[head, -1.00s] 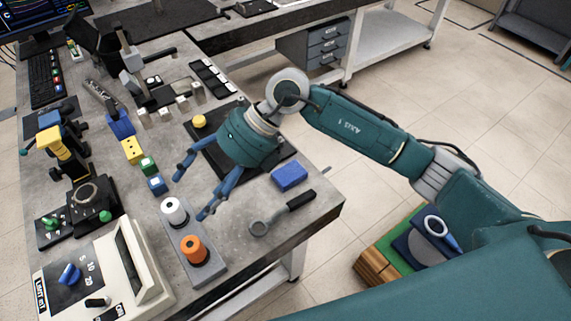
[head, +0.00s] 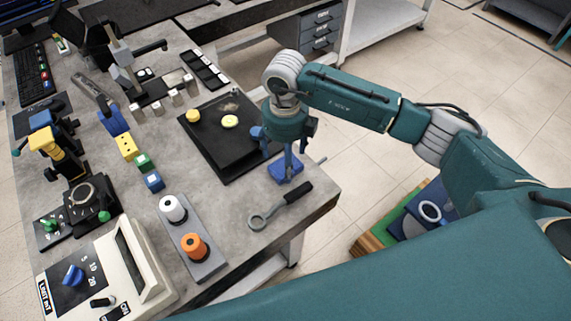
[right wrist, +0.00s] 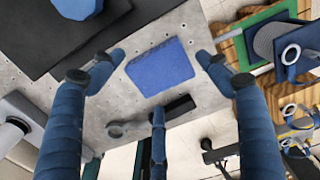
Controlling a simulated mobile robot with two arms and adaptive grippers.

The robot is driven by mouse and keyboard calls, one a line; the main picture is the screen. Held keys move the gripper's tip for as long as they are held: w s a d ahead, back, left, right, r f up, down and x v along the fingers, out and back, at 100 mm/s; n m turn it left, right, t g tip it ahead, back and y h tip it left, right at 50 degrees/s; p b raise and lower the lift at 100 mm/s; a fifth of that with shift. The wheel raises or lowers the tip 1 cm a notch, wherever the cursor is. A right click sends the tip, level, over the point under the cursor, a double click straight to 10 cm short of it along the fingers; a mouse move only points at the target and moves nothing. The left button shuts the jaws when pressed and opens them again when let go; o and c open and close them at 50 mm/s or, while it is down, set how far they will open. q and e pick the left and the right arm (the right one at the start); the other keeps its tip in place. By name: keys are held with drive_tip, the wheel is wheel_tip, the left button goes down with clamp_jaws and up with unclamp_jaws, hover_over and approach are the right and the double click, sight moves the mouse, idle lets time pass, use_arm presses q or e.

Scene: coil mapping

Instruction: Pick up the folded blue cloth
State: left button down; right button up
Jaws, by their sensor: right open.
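The folded blue cloth (head: 285,170) lies on the grey table near its right edge, partly hidden by my right gripper in the head view. In the right wrist view the cloth (right wrist: 160,67) is a flat blue block between the spread fingers, with bare table around it. My right gripper (head: 287,158) points down over the cloth in the head view. It is open and empty (right wrist: 160,75), its fingers apart from the cloth in the wrist view. My left gripper is not in view.
A magnifier with a black handle (head: 281,206) lies in front of the cloth. A black tray (head: 215,143) with yellow pieces is to its left. A grey stand (head: 205,258) holds a white and an orange spool. The table edge is close on the right.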

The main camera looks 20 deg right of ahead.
wheel_tip(320, 180, down, 2)
drive_tip(key=shift+s+f, duration=0.1)
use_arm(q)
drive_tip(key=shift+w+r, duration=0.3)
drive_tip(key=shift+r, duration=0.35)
use_arm(e)
drive_tip(key=shift+f, duration=0.4)
drive_tip(key=c, duration=1.1)
drive_tip(key=shift+r, duration=0.1)
